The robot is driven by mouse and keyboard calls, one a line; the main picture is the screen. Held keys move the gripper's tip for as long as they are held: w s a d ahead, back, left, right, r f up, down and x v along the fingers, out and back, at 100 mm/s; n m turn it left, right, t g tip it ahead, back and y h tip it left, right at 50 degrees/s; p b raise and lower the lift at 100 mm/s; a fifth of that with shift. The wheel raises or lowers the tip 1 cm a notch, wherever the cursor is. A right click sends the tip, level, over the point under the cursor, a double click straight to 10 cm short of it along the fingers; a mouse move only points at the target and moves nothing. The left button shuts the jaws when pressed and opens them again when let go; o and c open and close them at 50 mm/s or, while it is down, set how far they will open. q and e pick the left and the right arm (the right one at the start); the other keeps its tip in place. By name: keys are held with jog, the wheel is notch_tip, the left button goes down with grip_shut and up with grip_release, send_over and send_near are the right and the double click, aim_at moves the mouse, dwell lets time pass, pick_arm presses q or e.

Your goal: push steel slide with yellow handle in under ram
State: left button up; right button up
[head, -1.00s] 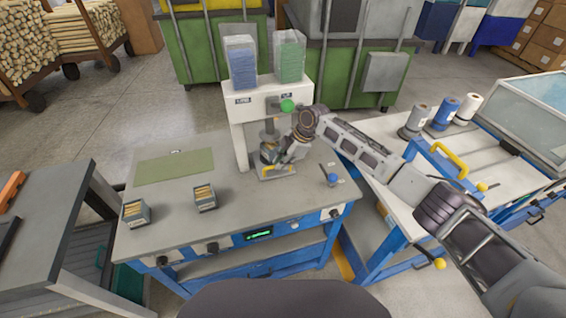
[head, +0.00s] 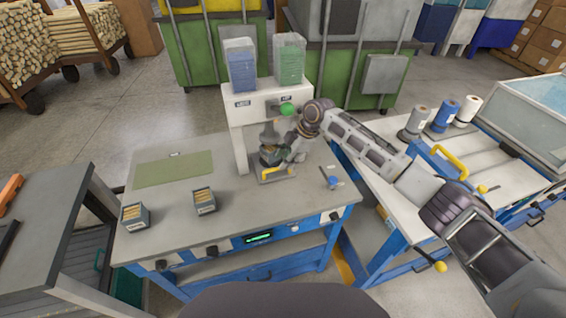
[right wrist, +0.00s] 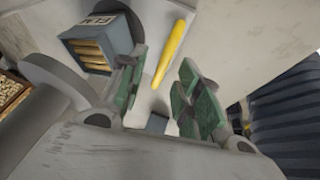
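The steel slide (head: 263,178) with its yellow handle (head: 277,174) lies at the front foot of the white press (head: 262,103). The handle faces the front of the bench. The ram under the press head is largely hidden by my right gripper. My right gripper (head: 270,154) is just behind and above the handle, in front of the press. In the right wrist view the yellow handle (right wrist: 172,54) shows beyond the two green-padded fingers (right wrist: 160,82), which stand apart with nothing between them. I cannot tell whether they touch the slide. My left gripper is out of view.
Two small boxes of wooden pieces (head: 204,201) (head: 135,215) stand on the bench's left side, by a green mat (head: 174,168). A blue knob (head: 333,182) is right of the slide. Clear bins (head: 240,64) top the press. The front middle of the bench is free.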

jog(key=v, duration=0.9)
dwell(0.4)
